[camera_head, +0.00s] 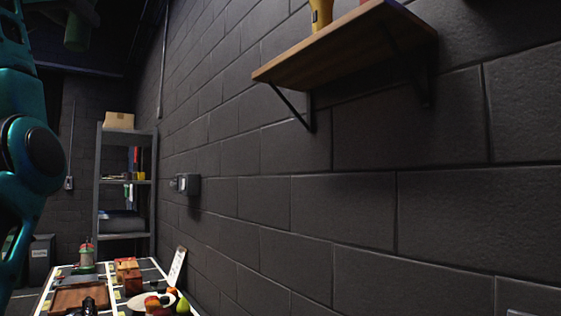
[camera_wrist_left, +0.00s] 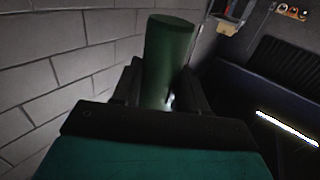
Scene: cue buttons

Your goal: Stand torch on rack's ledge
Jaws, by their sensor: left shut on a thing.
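My left gripper (camera_wrist_left: 160,92) is shut on the torch (camera_wrist_left: 168,50), a dark green cylinder standing out between the two dark fingers in the left wrist view. In the head view my teal left arm comes in along the left edge, and a green cylinder, seemingly the torch (camera_head: 78,34), shows at the top left, high above the floor and apart from any shelf. A grey metal rack (camera_head: 126,183) with several shelves stands against the far wall. A wooden ledge (camera_head: 335,50) on black brackets is fixed to the right wall. My right gripper is not in view.
A yellow object (camera_head: 320,13) stands on the wooden ledge, partly cut off. A cardboard box (camera_head: 119,120) tops the rack. A grey wall box (camera_head: 189,184) juts out. Below is a cluttered table with a brown tray (camera_head: 75,299), a red-topped lantern (camera_head: 86,256) and a plate.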

